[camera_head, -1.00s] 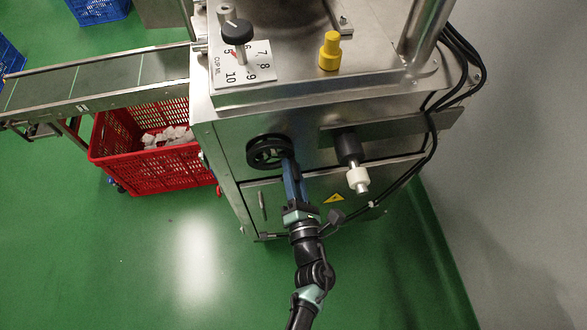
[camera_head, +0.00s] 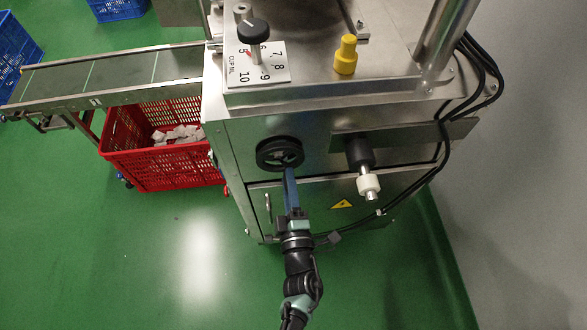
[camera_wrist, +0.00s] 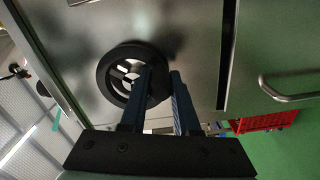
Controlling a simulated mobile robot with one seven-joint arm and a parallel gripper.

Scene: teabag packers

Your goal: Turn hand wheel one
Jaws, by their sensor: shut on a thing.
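The black hand wheel (camera_head: 279,154) is on the front of the steel machine, below its top plate. It also shows in the wrist view as a black ring with spokes (camera_wrist: 104,78). My gripper (camera_head: 289,172) is at the lower right part of the wheel's rim, with its blue fingers reaching up to it from below. In the wrist view, my fingers (camera_wrist: 162,76) have one tip in front of the wheel's rim and the other beside it. They are shut on the rim. The exact contact is partly hidden by the fingers.
A black dial knob (camera_head: 252,31) and a yellow knob (camera_head: 345,55) stand on the machine's top. A black and white fitting (camera_head: 367,183) juts out right of the wheel. A red crate (camera_head: 165,165) stands left under the conveyor (camera_head: 120,78). Green floor in front is clear.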

